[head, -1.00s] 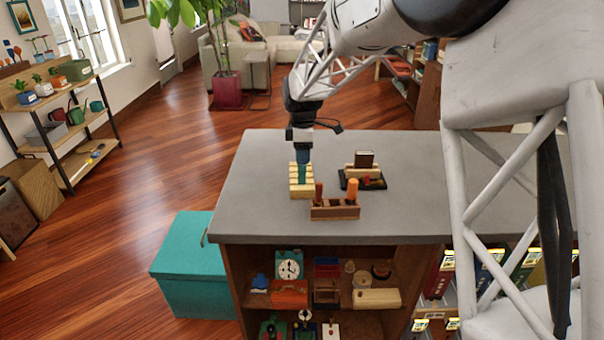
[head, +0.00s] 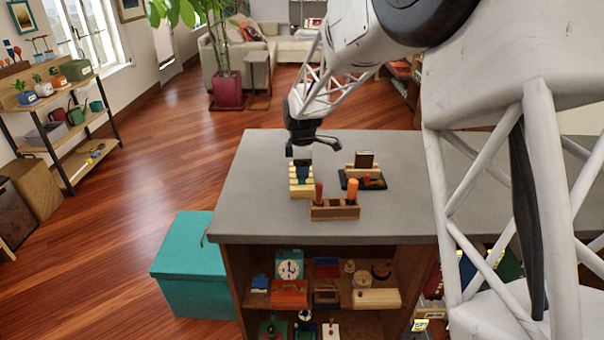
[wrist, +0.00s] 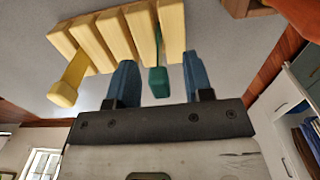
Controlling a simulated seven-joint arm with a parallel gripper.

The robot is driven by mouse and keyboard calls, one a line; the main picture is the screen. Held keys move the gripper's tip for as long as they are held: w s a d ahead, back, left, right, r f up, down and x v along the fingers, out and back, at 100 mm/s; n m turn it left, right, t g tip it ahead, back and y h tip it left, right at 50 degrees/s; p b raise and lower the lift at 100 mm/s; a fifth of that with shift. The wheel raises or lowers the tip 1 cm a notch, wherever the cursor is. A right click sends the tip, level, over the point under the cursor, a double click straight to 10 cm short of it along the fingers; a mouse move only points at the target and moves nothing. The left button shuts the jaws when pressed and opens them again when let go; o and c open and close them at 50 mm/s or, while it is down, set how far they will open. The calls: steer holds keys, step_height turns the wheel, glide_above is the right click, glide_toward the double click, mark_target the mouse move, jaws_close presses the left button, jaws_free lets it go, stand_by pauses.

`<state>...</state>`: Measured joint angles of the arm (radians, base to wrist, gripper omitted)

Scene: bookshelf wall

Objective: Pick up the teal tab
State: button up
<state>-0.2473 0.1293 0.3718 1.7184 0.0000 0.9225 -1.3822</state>
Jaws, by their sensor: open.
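The teal tab (wrist: 158,82) stands out of a slotted pale-yellow rack (wrist: 120,38) in the wrist view. My gripper (wrist: 158,84) is open, with one blue finger on each side of the tab. A yellow tab (wrist: 68,82) sticks out at the rack's left end. In the head view, my gripper (head: 303,174) is down at the rack (head: 300,193) on the grey counter, and hides the teal tab there.
A wooden holder (head: 334,212) with a red and an orange peg stands just in front of the rack. A black tray (head: 362,182) with a brown block lies to its right. The counter's (head: 270,222) left and front parts are clear.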

jaws_close()
stand_by(0.3)
steer(key=shift+r, duration=5.05)
steer(key=shift+d, duration=0.1)
steer(key=w+d+r, duration=0.2)
steer(key=w+d, duration=0.1)
steer(key=d, duration=0.7)
steer(key=w+d+r, duration=0.2)
steer(key=w+d, duration=0.2)
steer(key=d, duration=0.6)
steer(key=shift+w+r, duration=0.25)
steer(key=shift+r, duration=0.1)
